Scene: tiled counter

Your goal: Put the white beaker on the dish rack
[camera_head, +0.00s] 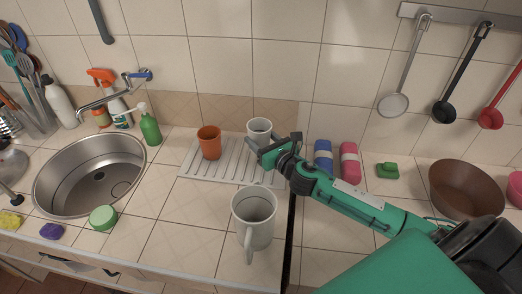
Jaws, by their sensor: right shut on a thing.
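The white beaker (259,127) is upright over the back right part of the dish rack. My right gripper (266,153) is shut on it from the front right and covers its lower part. I cannot tell whether its base touches the rack. The pale slatted dish rack (215,170) lies flat on the counter, right of the sink. An orange cup (209,142) stands upright on its left part. My left gripper is not in view.
A large white mug (254,215) stands in front of the rack. The sink (92,175) and a green bottle (150,128) are to the left. Blue (323,155) and pink (350,163) packs, a green sponge (387,170) and a brown bowl (467,190) are to the right.

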